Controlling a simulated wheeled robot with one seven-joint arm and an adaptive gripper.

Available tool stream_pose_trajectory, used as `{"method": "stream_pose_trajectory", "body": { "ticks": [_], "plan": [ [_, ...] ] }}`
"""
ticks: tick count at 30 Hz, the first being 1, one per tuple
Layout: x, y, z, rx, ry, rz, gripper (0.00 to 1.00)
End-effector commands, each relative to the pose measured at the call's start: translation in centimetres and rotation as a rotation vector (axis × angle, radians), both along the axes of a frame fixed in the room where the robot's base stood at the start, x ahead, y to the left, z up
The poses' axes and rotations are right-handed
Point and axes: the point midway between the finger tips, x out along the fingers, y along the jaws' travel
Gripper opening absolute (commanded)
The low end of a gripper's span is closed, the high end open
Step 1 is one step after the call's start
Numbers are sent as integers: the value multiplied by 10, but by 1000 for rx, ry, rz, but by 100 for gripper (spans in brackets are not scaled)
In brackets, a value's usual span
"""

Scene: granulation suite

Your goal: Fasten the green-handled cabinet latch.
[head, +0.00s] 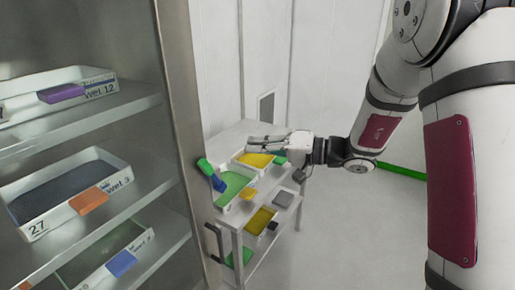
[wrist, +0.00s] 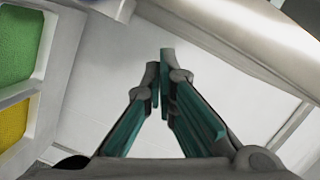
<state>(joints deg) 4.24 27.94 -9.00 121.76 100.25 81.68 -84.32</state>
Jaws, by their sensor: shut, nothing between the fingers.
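The green-handled latch (head: 204,166) sits at the right edge of the cabinet's steel frame (head: 180,100) in the head view, with a blue part (head: 218,184) just below and right of the green handle. Its exact position, and whether it is engaged, I cannot tell. My gripper (head: 252,143) is to the right of the latch and apart from it, above the cart's trays. In the wrist view my gripper (wrist: 162,62) is shut and empty, its fingertips together. The latch cannot be made out in the wrist view.
A steel cart (head: 238,222) stands beside the cabinet, holding a green-filled tray (head: 222,207) and yellow contents (head: 257,160). A black handle (head: 212,240) shows low on the cabinet edge. Cabinet shelves (head: 110,112) hold labelled trays.

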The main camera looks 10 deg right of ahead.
Motion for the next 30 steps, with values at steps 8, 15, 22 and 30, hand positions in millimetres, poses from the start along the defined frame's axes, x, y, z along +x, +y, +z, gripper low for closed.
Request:
{"method": "stream_pose_trajectory", "body": {
  "ticks": [8,15,22,30],
  "plan": [
    [22,52,-5,0,0,5,0],
    [10,76,-17,-1,4,2,0],
    [1,83,-24,0,0,1,0],
    [1,84,-25,0,-1,0,0]
  ]
}}
